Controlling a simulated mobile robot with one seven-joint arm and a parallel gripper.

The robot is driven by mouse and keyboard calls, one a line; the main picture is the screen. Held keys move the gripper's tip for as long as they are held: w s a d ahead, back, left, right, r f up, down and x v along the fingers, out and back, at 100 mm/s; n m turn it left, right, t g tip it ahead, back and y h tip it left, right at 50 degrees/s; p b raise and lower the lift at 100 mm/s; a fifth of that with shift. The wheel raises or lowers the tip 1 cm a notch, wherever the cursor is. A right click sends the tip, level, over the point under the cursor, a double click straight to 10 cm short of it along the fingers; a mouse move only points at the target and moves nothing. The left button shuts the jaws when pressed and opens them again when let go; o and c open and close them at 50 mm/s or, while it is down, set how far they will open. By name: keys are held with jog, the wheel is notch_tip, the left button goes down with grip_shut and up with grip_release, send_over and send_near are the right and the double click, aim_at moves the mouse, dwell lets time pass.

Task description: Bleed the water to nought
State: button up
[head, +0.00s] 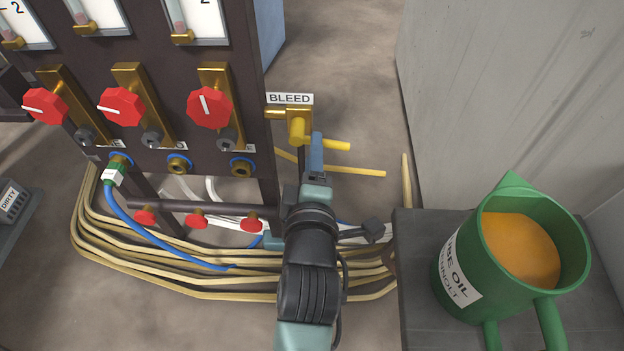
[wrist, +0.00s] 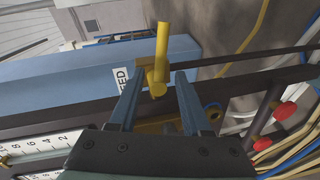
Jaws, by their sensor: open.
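The bleed valve (head: 299,125) is a brass fitting at the right side of the dark panel, under a white BLEED label (head: 290,98). Its yellow lever (head: 335,145) points right in the head view. My gripper (head: 316,150) is at the valve, its blue fingers partly overlapping it. In the wrist view my gripper (wrist: 160,85) is open, with the yellow lever (wrist: 161,50) showing between and beyond the fingertips. I cannot tell whether the fingers touch it. Gauges (head: 196,20) at the panel top are cut off; one shows partly in the wrist view (wrist: 40,148).
Red knobs (head: 209,104) line the panel (head: 165,90). A blue hose (head: 140,235) joins a green-and-white coupling (head: 114,174). Cream hoses (head: 190,285) lie coiled on the floor. A green oil jug (head: 465,285) stands on a grey stand (head: 415,320) at right, near a grey wall (head: 500,90).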

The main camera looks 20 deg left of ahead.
jog(key=p+v, duration=0.2)
jog(key=v, duration=0.6)
jog(key=shift+s, duration=0.25)
jog(key=shift+d, duration=0.15)
